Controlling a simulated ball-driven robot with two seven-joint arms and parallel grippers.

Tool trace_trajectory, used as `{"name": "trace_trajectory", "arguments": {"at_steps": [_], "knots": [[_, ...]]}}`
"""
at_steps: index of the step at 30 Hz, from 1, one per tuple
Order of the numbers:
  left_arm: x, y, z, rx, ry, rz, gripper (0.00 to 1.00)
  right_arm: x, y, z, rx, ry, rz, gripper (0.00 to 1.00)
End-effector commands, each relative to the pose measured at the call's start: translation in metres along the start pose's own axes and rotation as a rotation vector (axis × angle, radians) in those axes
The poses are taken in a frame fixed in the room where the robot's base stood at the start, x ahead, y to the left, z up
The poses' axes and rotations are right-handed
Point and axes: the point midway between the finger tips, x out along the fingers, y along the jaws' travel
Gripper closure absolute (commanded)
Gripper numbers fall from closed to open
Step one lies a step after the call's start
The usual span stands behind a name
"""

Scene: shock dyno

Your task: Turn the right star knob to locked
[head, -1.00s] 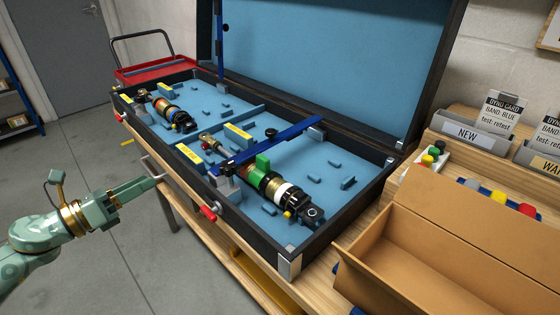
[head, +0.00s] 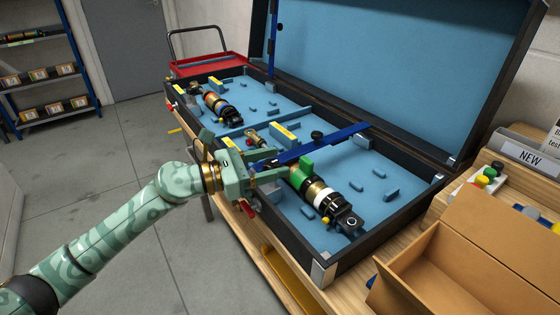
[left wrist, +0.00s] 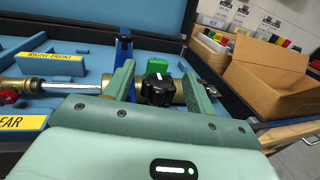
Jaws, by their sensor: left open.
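My left gripper (head: 280,164) is open at the case's front edge, level with the bar's near end. Under the bar lies a shock absorber (head: 317,192) with a green block (head: 301,175). My right gripper is not in view.
The case's raised lid (head: 400,70) stands behind. An open cardboard box (head: 470,250) is at the right on the wooden bench. A second shock (head: 216,103) lies in the case's far left part. A red cart (head: 205,65) stands beyond. The floor at left is clear.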

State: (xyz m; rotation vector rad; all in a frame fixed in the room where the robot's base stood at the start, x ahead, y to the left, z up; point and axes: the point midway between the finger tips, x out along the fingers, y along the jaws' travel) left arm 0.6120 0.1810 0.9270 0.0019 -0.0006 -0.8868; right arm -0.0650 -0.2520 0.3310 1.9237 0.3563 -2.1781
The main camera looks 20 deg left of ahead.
Motion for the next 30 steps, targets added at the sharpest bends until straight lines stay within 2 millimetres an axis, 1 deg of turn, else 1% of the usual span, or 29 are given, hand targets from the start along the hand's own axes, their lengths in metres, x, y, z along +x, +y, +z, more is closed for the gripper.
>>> {"name": "trace_trajectory", "arguments": {"at_steps": [1,3,6,14,15,17,18,19,20,26,30], "knots": [[0.008,0.0,0.0,-0.002,-0.003,0.0,0.45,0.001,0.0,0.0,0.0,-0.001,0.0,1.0],[0.015,0.0,0.0,-0.002,-0.001,0.0,0.45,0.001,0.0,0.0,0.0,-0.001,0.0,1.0],[0.021,0.0,0.0,-0.002,0.0,0.0,0.45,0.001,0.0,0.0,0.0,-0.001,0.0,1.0],[0.023,0.0,-0.001,-0.002,0.001,0.0,0.45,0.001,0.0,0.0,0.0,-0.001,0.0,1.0],[0.023,0.0,-0.001,-0.002,0.001,0.0,0.47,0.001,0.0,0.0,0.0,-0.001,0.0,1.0],[0.022,0.0,-0.001,-0.002,0.001,0.0,0.64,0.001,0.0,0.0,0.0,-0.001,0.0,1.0],[0.022,0.0,-0.001,-0.002,0.0,0.0,0.75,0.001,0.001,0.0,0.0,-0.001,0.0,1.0],[0.022,0.0,-0.001,-0.002,0.0,0.0,0.83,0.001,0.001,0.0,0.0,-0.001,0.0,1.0],[0.022,0.0,-0.001,-0.002,0.0,0.0,0.89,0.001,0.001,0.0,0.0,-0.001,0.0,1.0],[0.022,0.0,0.001,-0.002,0.0,0.006,0.89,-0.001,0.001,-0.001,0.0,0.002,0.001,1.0],[0.022,0.001,0.005,-0.001,-0.002,0.033,0.89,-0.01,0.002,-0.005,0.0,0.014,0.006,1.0]]}}
